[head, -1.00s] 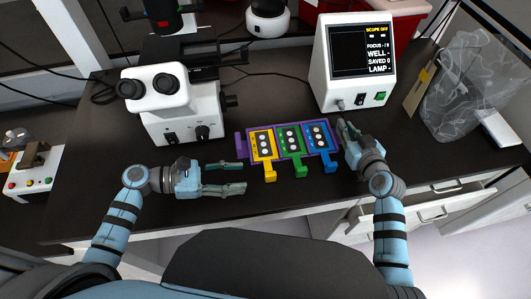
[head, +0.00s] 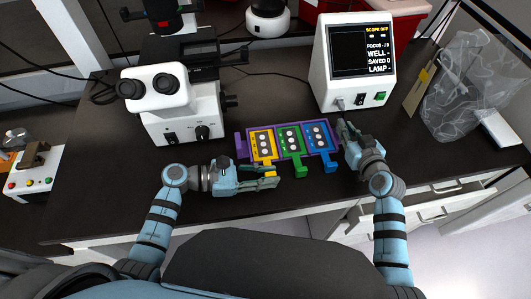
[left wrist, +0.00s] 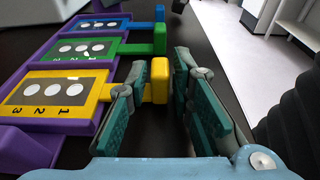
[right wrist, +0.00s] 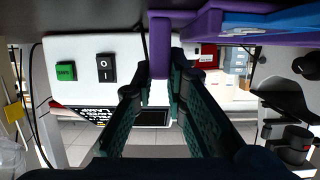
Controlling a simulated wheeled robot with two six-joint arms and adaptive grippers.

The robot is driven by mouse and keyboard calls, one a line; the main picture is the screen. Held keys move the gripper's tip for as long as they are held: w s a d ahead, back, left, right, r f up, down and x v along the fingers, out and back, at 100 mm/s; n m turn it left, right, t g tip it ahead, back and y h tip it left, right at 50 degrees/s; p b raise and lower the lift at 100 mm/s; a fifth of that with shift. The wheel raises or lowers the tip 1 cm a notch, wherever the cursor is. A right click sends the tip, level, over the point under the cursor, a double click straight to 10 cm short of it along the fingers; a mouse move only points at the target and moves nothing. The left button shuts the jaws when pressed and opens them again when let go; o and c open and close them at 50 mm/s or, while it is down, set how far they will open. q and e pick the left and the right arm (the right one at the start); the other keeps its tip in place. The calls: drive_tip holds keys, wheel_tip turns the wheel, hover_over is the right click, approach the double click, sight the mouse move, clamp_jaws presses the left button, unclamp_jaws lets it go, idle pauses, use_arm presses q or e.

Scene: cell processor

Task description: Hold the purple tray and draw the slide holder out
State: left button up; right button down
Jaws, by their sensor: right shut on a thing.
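The purple tray (head: 242,146) lies on the dark bench and holds a yellow slide holder (head: 255,138), a green slide holder (head: 281,137) and a blue slide holder (head: 309,132), each with a handle toward the front. My right gripper (head: 342,126) is shut on the tray's right-end tab; the purple tab (right wrist: 160,45) sits between its fingers in the right wrist view. My left gripper (head: 277,176) is open at the yellow holder's handle. In the left wrist view the yellow handle (left wrist: 157,80) stands between its spread fingers (left wrist: 165,95), with a gap visible on the right side.
A white microscope (head: 180,110) stands behind left of the tray. A white display unit (head: 352,65) stands behind its right end. A clear bag (head: 465,85) is at the far right. The bench front edge runs close below the left gripper.

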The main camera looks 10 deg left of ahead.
use_arm(q)
clamp_jaws()
drive_tip(key=shift+r, duration=0.1)
drive_tip(key=shift+r, duration=1.5)
drive_tip(key=shift+r, duration=0.15)
wheel_tip(320, 180, up, 7)
drive_tip(key=shift+f, duration=0.1)
use_arm(e)
drive_tip(key=c, duration=1.5)
unclamp_jaws()
drive_tip(key=shift+c, duration=0.2)
